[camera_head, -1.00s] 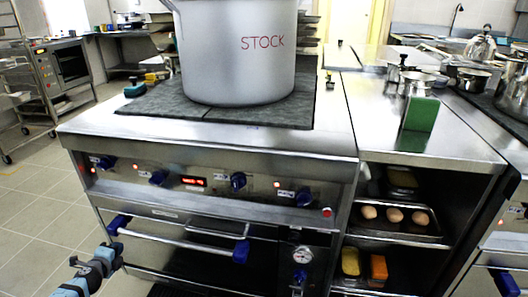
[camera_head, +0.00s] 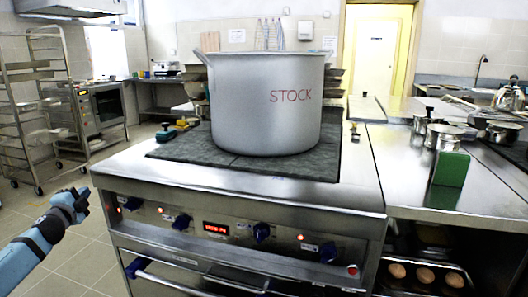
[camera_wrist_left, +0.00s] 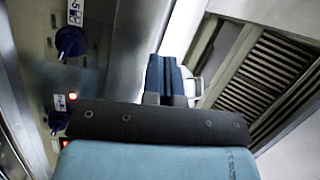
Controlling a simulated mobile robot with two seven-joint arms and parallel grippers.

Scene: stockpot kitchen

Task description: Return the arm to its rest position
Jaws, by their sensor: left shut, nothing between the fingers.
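My left gripper (camera_head: 83,196) is at the left of the head view, its blue arm coming in from the lower left. It is shut and empty, in the air left of the stove front and apart from it. In the left wrist view its fingers (camera_wrist_left: 172,80) are together, with the blurred stove front and blue knobs on the left. My right gripper does not show in any view.
A large pot marked STOCK (camera_head: 262,105) stands on the dark stove top (camera_head: 190,150). Blue knobs (camera_head: 262,232) stick out of the stove's front panel. A green block (camera_head: 450,169) stands on the right counter. A wheeled rack (camera_head: 40,100) is far left; floor between is clear.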

